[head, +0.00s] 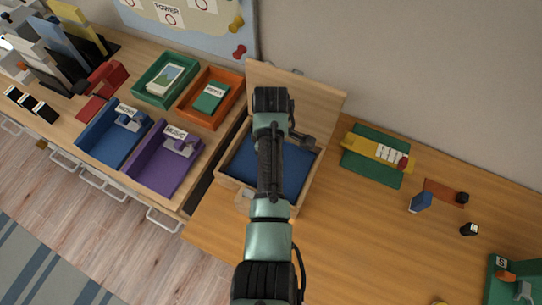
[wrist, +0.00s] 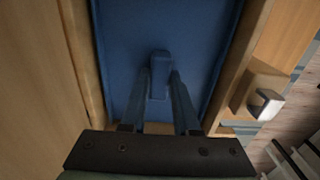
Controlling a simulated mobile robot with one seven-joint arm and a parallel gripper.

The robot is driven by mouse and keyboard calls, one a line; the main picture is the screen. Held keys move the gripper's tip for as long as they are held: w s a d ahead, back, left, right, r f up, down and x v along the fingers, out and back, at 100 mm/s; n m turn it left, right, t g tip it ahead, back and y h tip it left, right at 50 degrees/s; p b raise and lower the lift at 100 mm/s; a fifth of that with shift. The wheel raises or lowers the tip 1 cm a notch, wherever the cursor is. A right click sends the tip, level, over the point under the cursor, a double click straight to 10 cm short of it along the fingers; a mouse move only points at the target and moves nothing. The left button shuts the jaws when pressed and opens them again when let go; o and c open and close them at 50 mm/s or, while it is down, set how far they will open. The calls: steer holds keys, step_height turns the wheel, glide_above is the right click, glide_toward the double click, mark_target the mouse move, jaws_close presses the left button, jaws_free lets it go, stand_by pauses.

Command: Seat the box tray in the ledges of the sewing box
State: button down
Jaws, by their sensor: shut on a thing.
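The wooden sewing box (head: 311,178) stands on the desk with its lid (head: 320,95) open toward the wall. The blue box tray (head: 241,160) lies within the box's walls; my arm covers its middle. In the wrist view, the tray (wrist: 205,35) shows between the box's wooden sides (wrist: 253,45). My gripper (wrist: 160,90) is shut on the tray's upright blue grip (wrist: 160,66). My arm hides the fingers in the head view. Whether the tray rests on the ledges or hangs just above them, I cannot tell.
Blue (head: 95,144) and purple (head: 160,180) bins, and green (head: 145,90) and orange (head: 190,113) trays, stand left of the box. A green mat (head: 365,170) with a yellow item lies to the right. A metal latch (wrist: 268,103) sticks out from the box. The front-right desk is mostly clear.

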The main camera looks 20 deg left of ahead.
steer(key=shift+f, duration=0.15)
steer(key=c, duration=0.7)
jaws_free()
steer(key=shift+o, duration=0.2)
step_height(320, 180, up, 12)
steer(key=shift+r+p, duration=0.2)
steer(key=shift+p, duration=0.1)
